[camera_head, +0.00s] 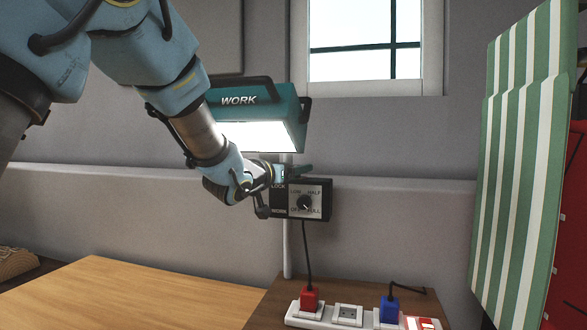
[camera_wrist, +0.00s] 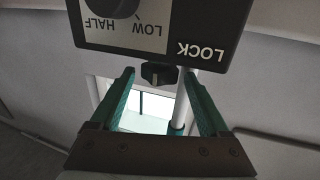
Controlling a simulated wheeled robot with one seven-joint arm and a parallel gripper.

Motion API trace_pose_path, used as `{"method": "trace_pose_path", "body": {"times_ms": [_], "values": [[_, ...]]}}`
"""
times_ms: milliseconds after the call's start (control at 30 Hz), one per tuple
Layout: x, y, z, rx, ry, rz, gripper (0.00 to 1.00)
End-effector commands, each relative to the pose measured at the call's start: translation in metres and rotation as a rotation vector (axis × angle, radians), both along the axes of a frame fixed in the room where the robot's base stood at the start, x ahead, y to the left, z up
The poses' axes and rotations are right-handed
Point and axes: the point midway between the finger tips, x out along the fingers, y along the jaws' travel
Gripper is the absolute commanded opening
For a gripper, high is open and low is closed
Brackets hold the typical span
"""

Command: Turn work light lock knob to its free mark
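The work light (camera_head: 255,115) is a teal lamp with a lit panel on a white pole. Its black control box (camera_head: 310,205) bears LOCK lettering; the box fills the top of the wrist view (camera_wrist: 215,25), upside down. The small black lock knob (camera_wrist: 159,75) shows just below the box, with a pale line on its face. My gripper (camera_wrist: 158,84) is open, its teal fingers either side of the knob with gaps visible. In the head view my gripper (camera_head: 298,170) is at the box's upper left, mostly hidden by my wrist. The free mark cannot be made out.
A dial (camera_head: 306,202) marked LOW, HALF and FULL is on the box face. A power strip (camera_head: 345,316) with red and blue plugs lies below. A wooden bench (camera_head: 130,300) is clear at lower left. A green-striped panel (camera_head: 525,150) stands at right.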

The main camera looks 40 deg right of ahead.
Motion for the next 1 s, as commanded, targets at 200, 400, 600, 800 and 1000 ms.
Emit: {"method": "trace_pose_path", "body": {"times_ms": [200, 400, 600, 800, 1000], "values": [[-0.0001, -0.0001, 0.0000, 0.000, 0.000, 0.000, 0.53], [-0.0002, -0.0002, -0.0001, 0.000, 0.000, 0.000, 0.31], [-0.0002, -0.0002, -0.0002, 0.000, 0.000, 0.000, 0.08], [-0.0004, -0.0001, -0.0006, 0.001, 0.000, 0.002, 0.00], [-0.0021, -0.0006, -0.0023, 0.000, 0.001, 0.031, 0.00]]}}
